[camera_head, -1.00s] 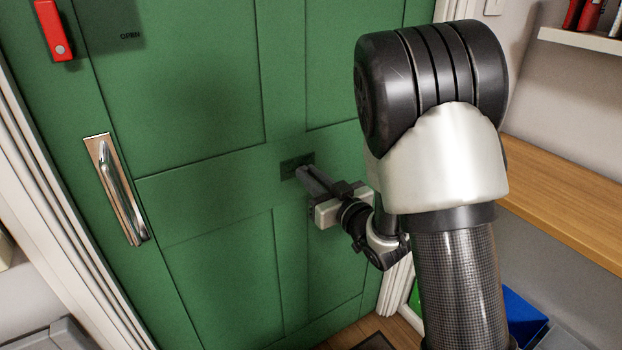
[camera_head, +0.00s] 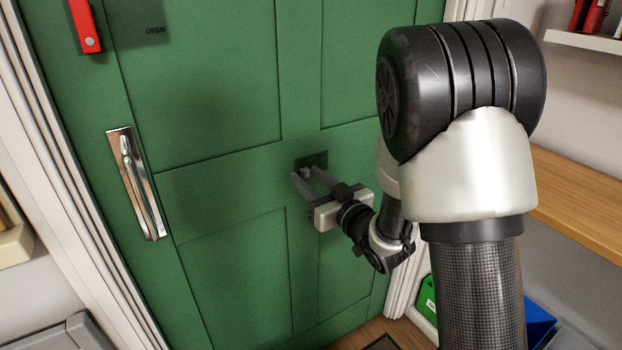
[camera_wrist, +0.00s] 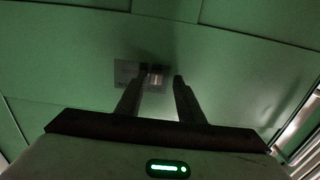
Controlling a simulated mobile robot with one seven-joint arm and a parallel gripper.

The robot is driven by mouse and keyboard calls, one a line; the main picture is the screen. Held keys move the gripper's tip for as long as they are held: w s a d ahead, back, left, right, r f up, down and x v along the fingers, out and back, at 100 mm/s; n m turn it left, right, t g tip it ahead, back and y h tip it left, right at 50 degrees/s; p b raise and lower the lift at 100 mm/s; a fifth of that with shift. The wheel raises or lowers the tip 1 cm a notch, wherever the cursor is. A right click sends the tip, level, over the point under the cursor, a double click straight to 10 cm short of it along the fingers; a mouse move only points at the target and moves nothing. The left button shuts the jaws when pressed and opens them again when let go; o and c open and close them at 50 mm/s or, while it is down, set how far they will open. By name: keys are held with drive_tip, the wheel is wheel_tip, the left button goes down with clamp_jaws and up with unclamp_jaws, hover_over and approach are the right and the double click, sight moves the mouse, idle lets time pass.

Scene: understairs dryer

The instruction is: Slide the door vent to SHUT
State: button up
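The green door (camera_head: 215,120) fills the left and middle of the head view. A small dark plate (camera_head: 320,158) with a small light knob (camera_head: 307,172) sits on its middle rail; it looks like the door vent. In the wrist view the plate (camera_wrist: 126,73) shows with the knob (camera_wrist: 156,76) at its right part. My gripper (camera_head: 302,174) is open in front of the plate. In the wrist view its two fingers (camera_wrist: 159,80) stand apart with the knob between them in the picture. I cannot tell whether either finger touches it. I cannot read any mark on the plate.
A metal door handle (camera_head: 136,185) is at left. A wooden shelf (camera_head: 580,205) stands at right. Green (camera_head: 427,298) and blue (camera_head: 537,318) containers are low behind my arm.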

drive_tip(key=p+v, duration=1.4)
drive_tip(key=v, duration=0.3)
drive_tip(key=shift+d+p, duration=0.2)
drive_tip(key=shift+p, duration=0.15)
drive_tip(key=shift+s, duration=0.15)
